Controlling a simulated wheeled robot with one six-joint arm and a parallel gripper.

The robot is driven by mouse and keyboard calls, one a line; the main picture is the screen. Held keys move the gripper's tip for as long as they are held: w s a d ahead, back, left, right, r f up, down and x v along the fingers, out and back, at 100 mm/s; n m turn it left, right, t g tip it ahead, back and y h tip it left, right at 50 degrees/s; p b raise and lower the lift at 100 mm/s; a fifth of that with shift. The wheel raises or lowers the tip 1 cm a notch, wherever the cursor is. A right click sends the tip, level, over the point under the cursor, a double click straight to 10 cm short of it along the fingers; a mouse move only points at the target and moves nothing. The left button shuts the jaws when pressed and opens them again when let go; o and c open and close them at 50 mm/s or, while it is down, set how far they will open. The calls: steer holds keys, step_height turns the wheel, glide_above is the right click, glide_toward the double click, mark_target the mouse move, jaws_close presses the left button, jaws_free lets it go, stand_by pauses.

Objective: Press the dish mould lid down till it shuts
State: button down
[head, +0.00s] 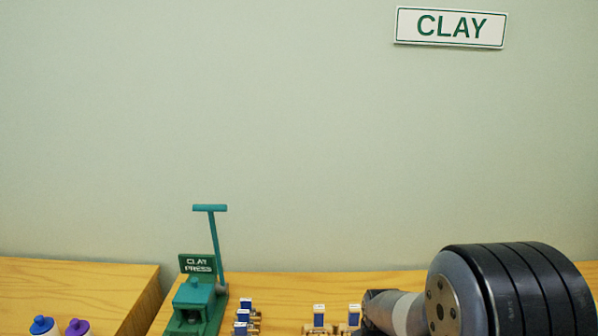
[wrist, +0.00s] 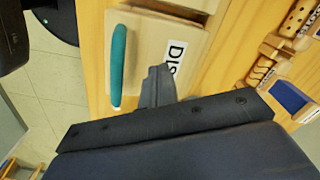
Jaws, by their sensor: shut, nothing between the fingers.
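The dish mould shows in the wrist view as a pale wooden piece with a white label reading "DIS" (wrist: 174,58), the rest of the word hidden. A teal bar-like handle (wrist: 118,68) runs along its left side. A darker brown recess or gap shows at its top edge. My gripper (wrist: 158,72) is shut and empty, its grey fingers over the pale wood just left of the label. I cannot tell whether the fingertips touch the wood, or how far the lid stands open. The mould cannot be made out in the head view.
A green clay press (head: 196,300) with an upright lever stands on the wooden table. Small wooden items with blue and white labels (head: 319,318) stand along it. Patterned wooden rollers (wrist: 298,18) lie right of the mould. Two bottles (head: 42,325) stand far left. Floor (wrist: 55,95) shows past the table edge.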

steer(key=shift+f+b, duration=0.5)
steer(key=shift+f, duration=0.4)
stand_by(1.4)
steer(key=shift+r, duration=0.1)
stand_by(0.4)
step_height(320, 180, up, 9)
steer(key=p, duration=0.7)
step_height(320, 180, down, 9)
steer(key=b, duration=0.7)
stand_by(0.3)
